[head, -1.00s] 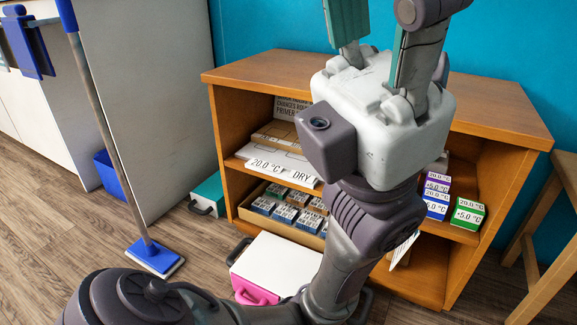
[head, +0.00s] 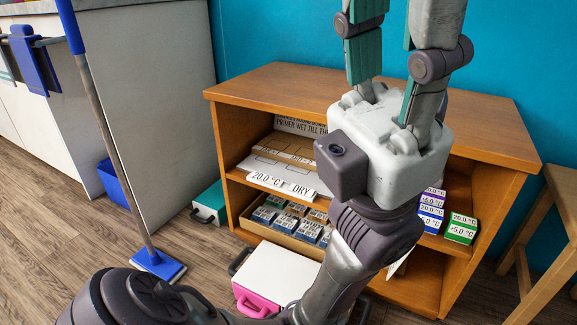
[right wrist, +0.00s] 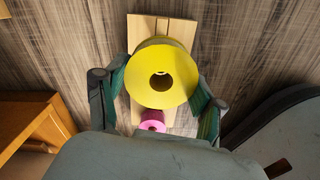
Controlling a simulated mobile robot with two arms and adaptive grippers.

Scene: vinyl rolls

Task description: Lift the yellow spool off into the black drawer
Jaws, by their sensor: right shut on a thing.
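In the right wrist view, the yellow spool (right wrist: 160,76) is a thick roll with a dark centre hole. It sits between the two fingers of my right gripper (right wrist: 158,92), which is shut on it. A pale wooden board (right wrist: 138,60) is behind the spool, with a small pink roll (right wrist: 152,120) below it. I cannot tell whether the spool still touches the board. In the head view, my left gripper (head: 392,75) points up, its fingertips cut off by the top edge. I cannot make out a black drawer.
A wooden shelf unit (head: 400,108) with small labelled boxes (head: 460,228) stands against the blue wall, partly behind my left arm. A white case with a pink handle (head: 280,277), a teal case (head: 212,203) and a blue mop (head: 155,262) are on the floor.

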